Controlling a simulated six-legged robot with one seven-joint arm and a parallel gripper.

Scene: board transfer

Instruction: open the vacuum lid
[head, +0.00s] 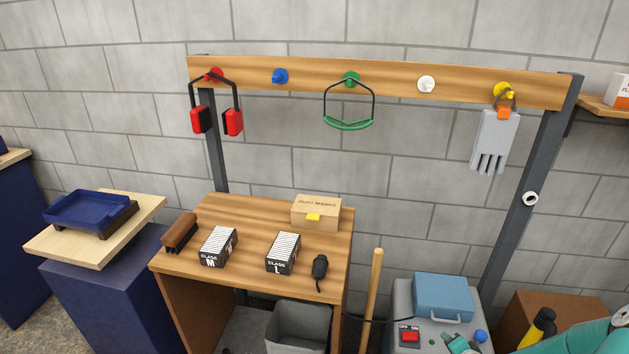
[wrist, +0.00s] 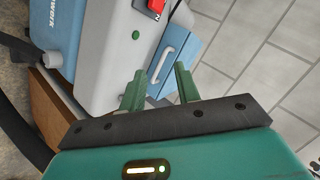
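The vacuum (head: 402,300) is a grey machine at the bottom right of the head view, with a red OFF/ON switch and a blue lid (head: 443,291). The lid looks closed and has a pale handle (head: 444,318) along its near edge. In the wrist view the blue lid (wrist: 192,68) and its white handle (wrist: 170,58) show beyond my fingers. My gripper (wrist: 160,70) is open, its two green fingers apart. The handle appears between and past the fingertips; I cannot tell whether they touch. In the head view my arm is mostly cut off at the lower right.
A wooden workbench (head: 262,216) left of the vacuum bears filter boxes, a brush and a dust-mask box. A wooden pole (head: 373,300) stands between bench and vacuum. A dark post (head: 525,200) rises behind it. A brown box (head: 540,310) is at the right.

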